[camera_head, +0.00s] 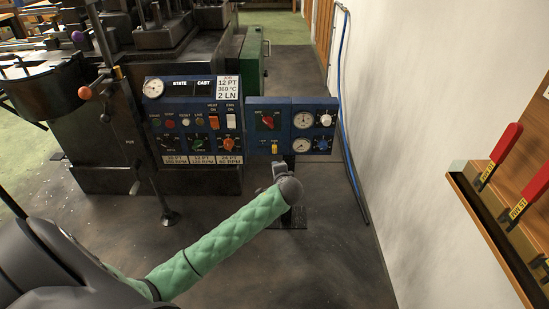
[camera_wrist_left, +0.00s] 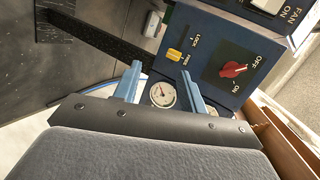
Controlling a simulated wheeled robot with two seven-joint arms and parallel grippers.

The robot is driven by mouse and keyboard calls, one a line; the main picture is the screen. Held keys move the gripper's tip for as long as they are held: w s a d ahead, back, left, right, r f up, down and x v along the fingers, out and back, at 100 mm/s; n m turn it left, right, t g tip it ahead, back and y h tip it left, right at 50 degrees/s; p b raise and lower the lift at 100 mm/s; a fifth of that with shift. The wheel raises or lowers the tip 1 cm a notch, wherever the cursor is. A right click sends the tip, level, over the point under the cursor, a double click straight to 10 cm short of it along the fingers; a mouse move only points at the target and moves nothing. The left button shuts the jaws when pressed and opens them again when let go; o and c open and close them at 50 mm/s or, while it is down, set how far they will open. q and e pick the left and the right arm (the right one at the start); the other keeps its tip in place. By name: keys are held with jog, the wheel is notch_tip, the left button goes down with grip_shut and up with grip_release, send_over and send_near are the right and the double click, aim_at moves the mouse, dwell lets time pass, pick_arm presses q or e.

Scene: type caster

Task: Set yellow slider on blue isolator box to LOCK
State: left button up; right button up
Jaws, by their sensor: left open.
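The blue isolator box (camera_head: 268,128) stands right of the larger control panel. Its yellow slider (camera_head: 275,147) is low on the face, below the red OFF/ON knob (camera_head: 267,121). In the left wrist view the yellow slider (camera_wrist_left: 174,55) sits beside the second, hard-to-read label, at the end of its slot away from the LOCK label (camera_wrist_left: 194,42). My left gripper (camera_head: 281,170) is just below and in front of the box. Its blue fingers (camera_wrist_left: 160,70) are open and empty, with the slider just beyond the tips, apart from them. My right gripper is not in view.
A gauge panel (camera_head: 313,130) adjoins the box on the right; one gauge (camera_wrist_left: 162,95) shows between my fingers. The control panel (camera_head: 195,122) with its switches is on the left. A blue hose (camera_head: 342,90) runs along the white wall.

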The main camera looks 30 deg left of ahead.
pick_arm(q)
jog(key=w+a+f+m+t+y, duration=0.1)
jog(key=w+a+f+m+y, duration=0.15)
jog(key=a+m, duration=0.25)
jog(key=m+t+h, duration=0.2)
jog(key=m+t, duration=0.3)
jog(key=m, duration=1.1)
send_near(274, 149)
jog(key=w, duration=0.2)
jog(key=shift+s+a+x, duration=0.1)
jog(key=shift+a+x, duration=0.1)
jog(key=shift+x, duration=1.65)
jog(key=shift+s+a+x, duration=0.1)
jog(key=shift+a+x, duration=0.05)
jog(key=shift+x, duration=1.75)
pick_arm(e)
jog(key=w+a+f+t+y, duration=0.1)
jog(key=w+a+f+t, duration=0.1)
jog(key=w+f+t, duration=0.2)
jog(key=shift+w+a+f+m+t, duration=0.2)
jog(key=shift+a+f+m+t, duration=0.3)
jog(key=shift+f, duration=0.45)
pick_arm(q)
jog(key=shift+f, duration=0.15)
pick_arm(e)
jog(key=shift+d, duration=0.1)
pick_arm(q)
grip_shut()
